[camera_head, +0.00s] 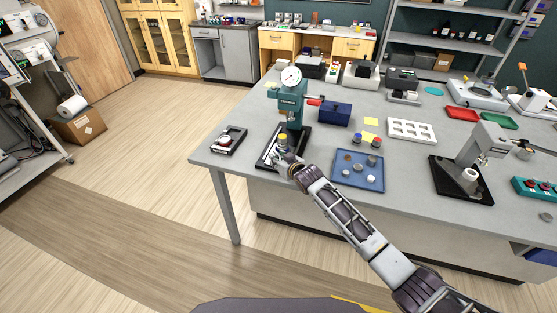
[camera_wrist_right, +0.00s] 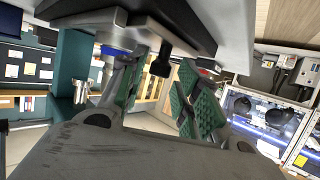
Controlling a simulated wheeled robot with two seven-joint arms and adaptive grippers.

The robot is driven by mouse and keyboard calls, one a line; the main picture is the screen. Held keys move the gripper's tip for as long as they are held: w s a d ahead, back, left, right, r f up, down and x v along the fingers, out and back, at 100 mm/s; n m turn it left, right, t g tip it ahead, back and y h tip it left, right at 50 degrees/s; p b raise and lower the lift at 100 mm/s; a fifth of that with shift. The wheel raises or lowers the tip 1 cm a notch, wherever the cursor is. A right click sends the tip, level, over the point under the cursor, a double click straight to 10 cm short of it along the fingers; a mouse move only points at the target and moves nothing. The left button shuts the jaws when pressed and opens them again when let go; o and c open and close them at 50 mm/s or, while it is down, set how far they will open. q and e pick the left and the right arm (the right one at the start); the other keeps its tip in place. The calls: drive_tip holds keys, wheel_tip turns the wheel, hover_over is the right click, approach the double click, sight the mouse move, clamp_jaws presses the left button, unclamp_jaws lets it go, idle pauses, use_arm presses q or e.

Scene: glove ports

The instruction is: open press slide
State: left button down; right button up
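A green press (camera_head: 291,105) with a round white dial gauge (camera_head: 291,77) and a red-tipped lever (camera_head: 314,101) stands upright on a black base near the table's left end. My right gripper (camera_head: 284,160) is at the front of this base, beside a small yellow-topped part (camera_head: 283,138). In the right wrist view, my right gripper (camera_wrist_right: 163,92) has its two green-padded fingers apart. A dark handle (camera_wrist_right: 161,62) projects between the fingers, with gaps on both sides. The gripper hides part of the base front in the head view. My left gripper is out of view.
A blue tray (camera_head: 343,182) with small round parts lies right of the press. A small black device (camera_head: 229,140) lies to its left, near the table edge. A blue box (camera_head: 336,114) stands behind right. A second press stand (camera_head: 470,165) is farther right.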

drive_tip(key=shift+o, duration=0.2)
drive_tip(key=shift+r, duration=0.1)
drive_tip(key=v, duration=1.2)
idle(0.8)
idle(0.4)
drive_tip(key=shift+s, duration=0.1)
